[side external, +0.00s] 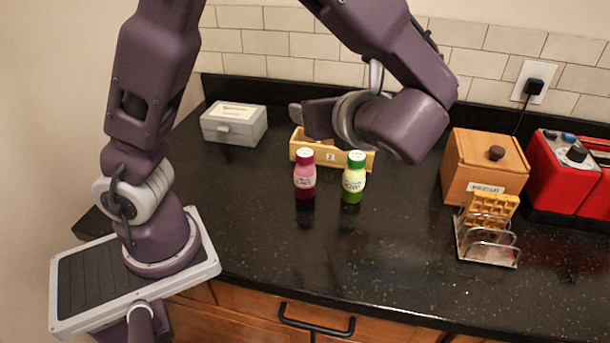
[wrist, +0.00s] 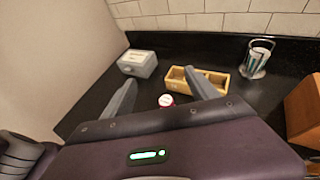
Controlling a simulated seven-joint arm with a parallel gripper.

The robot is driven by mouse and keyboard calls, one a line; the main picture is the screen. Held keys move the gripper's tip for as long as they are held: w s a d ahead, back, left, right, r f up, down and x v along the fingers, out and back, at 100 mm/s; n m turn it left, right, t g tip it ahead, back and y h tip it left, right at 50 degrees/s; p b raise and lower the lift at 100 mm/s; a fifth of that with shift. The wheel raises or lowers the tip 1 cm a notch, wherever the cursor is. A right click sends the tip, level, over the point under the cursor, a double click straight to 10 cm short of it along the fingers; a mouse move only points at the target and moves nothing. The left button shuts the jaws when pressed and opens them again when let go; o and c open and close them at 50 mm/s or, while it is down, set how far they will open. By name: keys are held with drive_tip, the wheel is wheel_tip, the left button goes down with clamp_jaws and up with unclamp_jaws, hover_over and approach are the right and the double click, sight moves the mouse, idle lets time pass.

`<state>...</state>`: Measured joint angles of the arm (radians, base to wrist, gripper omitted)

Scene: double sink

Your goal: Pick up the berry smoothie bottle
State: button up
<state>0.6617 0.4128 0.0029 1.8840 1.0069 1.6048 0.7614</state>
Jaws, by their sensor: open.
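The berry smoothie bottle (side external: 304,176) is a small bottle with a dark red cap, pink label and dark red contents. It stands upright on the black counter, left of a bottle with a green cap (side external: 354,178). In the wrist view only a white-topped red cap (wrist: 166,100) shows, low between the fingers; the gripper body hides what is below. My gripper (wrist: 159,79) is open and empty, its two grey fingers spread apart. In the side view my gripper (side external: 298,114) is above and behind the bottles, not touching them; its fingers are mostly hidden there.
A wooden divided tray (side external: 330,150) lies just behind the bottles. A grey box (side external: 234,123) sits at the back left. A wooden canister (side external: 484,163), a rack with waffles (side external: 487,228) and a red appliance (side external: 562,173) stand right. The front counter is clear.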

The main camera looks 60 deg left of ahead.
approach(305, 153)
drive_tip(key=a+f, duration=0.1)
drive_tip(key=f, duration=0.2)
drive_tip(key=w+f, duration=0.1)
drive_tip(key=f, duration=0.1)
drive_tip(key=a+f, duration=0.1)
drive_tip(key=f, duration=0.2)
drive_tip(key=shift+w+a+f, duration=0.25)
drive_tip(key=shift+a+f, duration=0.05)
drive_tip(key=shift+a, duration=0.05)
drive_tip(key=x, duration=0.7)
drive_tip(key=shift+s+a+f, duration=0.1)
drive_tip(key=shift+s+f, duration=0.05)
drive_tip(key=shift+s, duration=0.2)
clamp_jaws()
wheel_tip(305, 153, up, 15)
drive_tip(key=shift+r, duration=0.25)
wheel_tip(305, 153, down, 5)
drive_tip(key=shift+f, duration=0.2)
